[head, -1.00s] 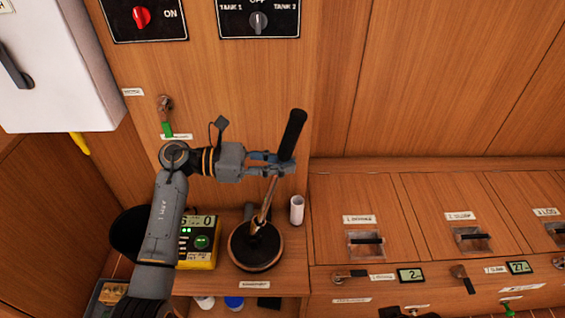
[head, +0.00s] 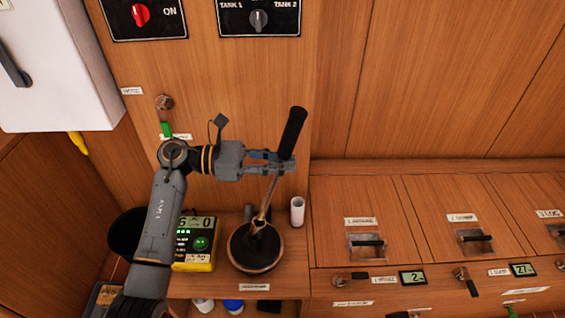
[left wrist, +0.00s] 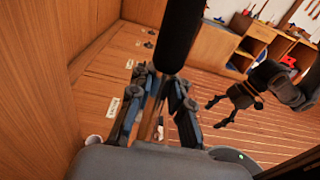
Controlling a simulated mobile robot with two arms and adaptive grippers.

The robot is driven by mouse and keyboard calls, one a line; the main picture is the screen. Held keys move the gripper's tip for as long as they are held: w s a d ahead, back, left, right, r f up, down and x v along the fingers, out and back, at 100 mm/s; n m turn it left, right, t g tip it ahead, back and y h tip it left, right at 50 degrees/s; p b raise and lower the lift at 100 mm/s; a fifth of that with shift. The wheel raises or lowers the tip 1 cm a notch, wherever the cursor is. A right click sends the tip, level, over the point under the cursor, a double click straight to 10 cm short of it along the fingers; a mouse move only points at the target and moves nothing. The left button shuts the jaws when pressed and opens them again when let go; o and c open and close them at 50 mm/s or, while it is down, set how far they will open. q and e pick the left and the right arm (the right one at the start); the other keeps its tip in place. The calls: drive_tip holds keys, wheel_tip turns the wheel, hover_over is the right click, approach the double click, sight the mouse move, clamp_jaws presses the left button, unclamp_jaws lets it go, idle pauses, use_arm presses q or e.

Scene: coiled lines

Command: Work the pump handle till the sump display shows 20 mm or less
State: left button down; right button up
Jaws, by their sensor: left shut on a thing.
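The pump handle is a metal lever with a black grip (head: 292,133), rising from a round dark pump base (head: 255,248) on the low shelf. It leans to the right at the top. My left gripper (head: 286,161) is shut on the handle at the lower end of the black grip. The left wrist view also shows the grip (left wrist: 175,35) between my left fingers. The display labelled as the sump (head: 523,269), at the lower right, appears to read 27. My right gripper (left wrist: 216,112) shows in the left wrist view, with its fingers apart and empty.
A yellow device (head: 196,242) with green lights stands left of the pump. A white cylinder (head: 297,211) stands close to its right. Another display (head: 412,277) and several valve handles line the bench front. Wood panelling is close behind the handle.

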use_arm(q)
drive_tip(key=shift+s, duration=0.15)
use_arm(e)
drive_tip(key=shift+w+f, duration=0.1)
drive_tip(key=shift+f, duration=0.2)
idle(0.5)
use_arm(q)
drive_tip(key=shift+b, duration=0.65)
use_arm(e)
drive_tip(key=shift+f, duration=0.4)
drive_tip(key=shift+w+a, duration=0.1)
drive_tip(key=shift+w, duration=0.1)
use_arm(q)
drive_tip(key=shift+f, duration=0.25)
drive_tip(key=shift+a+f+b, duration=0.1)
drive_tip(key=shift+f+b, duration=0.1)
drive_tip(key=shift+b, duration=0.25)
use_arm(e)
drive_tip(key=shift+w+a+r+t+y, duration=0.1)
drive_tip(key=shift+w+a+r+t, duration=0.1)
drive_tip(key=shift+w+t, duration=0.35)
drive_tip(key=shift+w+a+r+t+y, duration=0.15)
drive_tip(key=shift+w+a+t, duration=0.1)
drive_tip(key=shift+w, duration=0.55)
drive_tip(key=shift+w+a+r+t+y, duration=0.1)
drive_tip(key=shift+w+a+r+t, duration=0.1)
drive_tip(key=shift+w+t, duration=0.35)
